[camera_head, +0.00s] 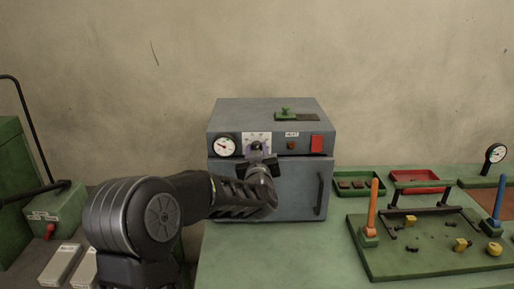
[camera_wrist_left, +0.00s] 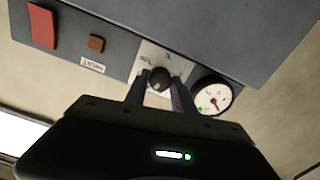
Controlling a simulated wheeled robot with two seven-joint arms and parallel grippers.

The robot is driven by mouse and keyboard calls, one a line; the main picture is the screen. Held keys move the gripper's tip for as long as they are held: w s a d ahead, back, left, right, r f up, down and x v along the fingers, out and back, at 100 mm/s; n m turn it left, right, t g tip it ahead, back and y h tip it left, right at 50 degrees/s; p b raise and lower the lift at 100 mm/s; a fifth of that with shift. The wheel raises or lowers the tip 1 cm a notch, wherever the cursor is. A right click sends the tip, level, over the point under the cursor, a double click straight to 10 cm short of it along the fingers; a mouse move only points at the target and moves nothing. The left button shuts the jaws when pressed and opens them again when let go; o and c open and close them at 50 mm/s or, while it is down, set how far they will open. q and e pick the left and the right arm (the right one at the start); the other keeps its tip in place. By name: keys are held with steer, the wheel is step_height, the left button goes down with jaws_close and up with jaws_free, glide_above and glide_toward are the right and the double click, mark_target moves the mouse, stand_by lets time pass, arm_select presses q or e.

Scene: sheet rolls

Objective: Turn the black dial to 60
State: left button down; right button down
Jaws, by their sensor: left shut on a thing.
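The black dial (camera_wrist_left: 159,79) sits on a white scale plate (camera_wrist_left: 172,57) on the front panel of a grey oven-like box (camera_head: 271,112). In the left wrist view, the two fingers of my left gripper (camera_wrist_left: 158,90) are on either side of the dial and shut on it. In the head view my left gripper (camera_head: 258,158) reaches up to the white plate (camera_head: 258,137), and it hides most of the dial. The scale numbers are too small to read. My right gripper is not in view.
Beside the dial are a round gauge (camera_head: 225,147), a small red-brown button (camera_head: 291,145) and a red switch (camera_head: 316,144). The box door has a dark handle (camera_head: 321,193). A green board (camera_head: 400,262) with upright posts stands at the right.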

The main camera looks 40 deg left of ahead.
arm_select(q)
steer(key=shift+f+m, duration=0.1)
steer(key=shift+m, duration=0.5)
steer(key=c, duration=1.1)
jaws_free()
steer(key=shift+o, duration=0.2)
steer(key=b+v, duration=0.1)
steer(key=v, duration=0.6)
steer(key=shift+s+d, duration=0.3)
